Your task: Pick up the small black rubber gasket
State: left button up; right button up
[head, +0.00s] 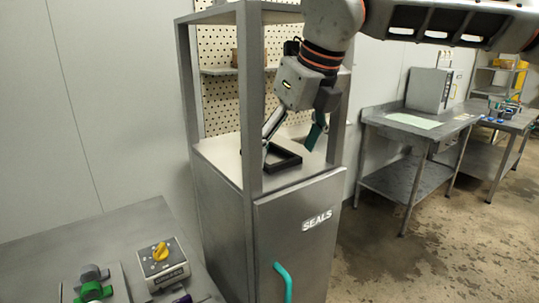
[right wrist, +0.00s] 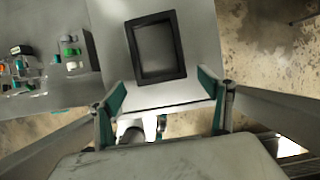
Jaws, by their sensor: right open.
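The small black rubber gasket (head: 286,164) is a rectangular frame lying flat on the metal top of the cabinet marked SEALS (head: 300,225). It also shows whole in the right wrist view (right wrist: 160,77), near the top middle. My right gripper (head: 289,146) is over the cabinet top, inside its open upper frame, with its fingers spread. In the right wrist view, its teal-padded fingers (right wrist: 160,98) are wide apart with nothing between them, and the gasket appears beyond the fingertips. Any gap in height is hard to judge. My left gripper is not in view.
Metal posts (head: 250,100) of the cabinet stand around my right gripper. A pegboard (head: 220,60) and a shelf are behind it. A bench at lower left carries a box with a yellow knob (head: 160,252). A metal table (head: 415,122) stands at right, beyond open floor.

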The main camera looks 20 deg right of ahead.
jog(key=shift+w+f, duration=0.2)
jog(key=shift+f, duration=0.4)
jog(key=c, duration=1.2)
jog(key=shift+r, duration=0.15)
jog(key=shift+r, duration=0.5)
jog(key=v, duration=0.2)
jog(key=shift+r, duration=0.3)
jog(key=s+d, duration=0.2)
jog(key=s, duration=0.3)
jog(key=s+d+b, duration=0.1)
jog(key=s+d, duration=0.1)
jog(key=s, duration=0.4)
jog(key=s+d, duration=0.2)
jog(key=s, duration=0.3)
jog(key=shift+s, duration=0.15)
